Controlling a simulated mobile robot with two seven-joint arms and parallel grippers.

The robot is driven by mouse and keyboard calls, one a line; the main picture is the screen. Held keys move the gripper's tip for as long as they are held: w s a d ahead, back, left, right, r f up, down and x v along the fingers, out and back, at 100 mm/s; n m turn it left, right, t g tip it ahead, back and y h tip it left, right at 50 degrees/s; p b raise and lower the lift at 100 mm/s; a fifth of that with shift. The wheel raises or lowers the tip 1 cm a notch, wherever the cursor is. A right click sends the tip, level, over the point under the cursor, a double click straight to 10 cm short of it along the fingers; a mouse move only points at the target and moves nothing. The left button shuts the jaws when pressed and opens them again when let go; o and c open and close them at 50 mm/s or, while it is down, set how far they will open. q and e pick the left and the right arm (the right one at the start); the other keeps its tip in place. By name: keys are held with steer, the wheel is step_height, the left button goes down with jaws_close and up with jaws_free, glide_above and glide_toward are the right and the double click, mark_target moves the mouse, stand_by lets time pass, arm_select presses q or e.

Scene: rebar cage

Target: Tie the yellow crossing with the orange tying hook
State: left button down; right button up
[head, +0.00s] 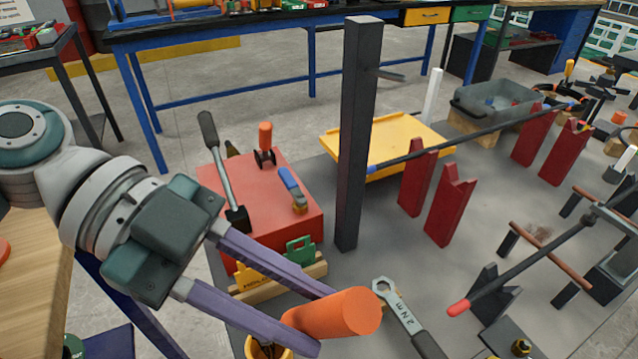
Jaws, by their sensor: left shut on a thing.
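My left gripper (316,322) comes in from the left, its two purple fingers shut around a thick orange cylindrical handle (345,313). This looks like the handle of the orange tying hook; its hook end is not visible. The handle is held above a yellow-rimmed cup (268,350) at the bottom edge; whether it is clear of the cup cannot be told. No crossing marked yellow can be made out. My right gripper is not in view.
A dark upright post (358,150) stands right of my left gripper. A red block (235,185) holds tools behind it. A ring wrench (398,305) lies to the right. A dark bar (470,139) rests on red stands (450,207). A red-tipped rod (520,268) slants at right.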

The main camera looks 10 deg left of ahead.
arm_select(q)
steer(key=shift+r+p, duration=2.6)
steer(key=shift+r, duration=0.95)
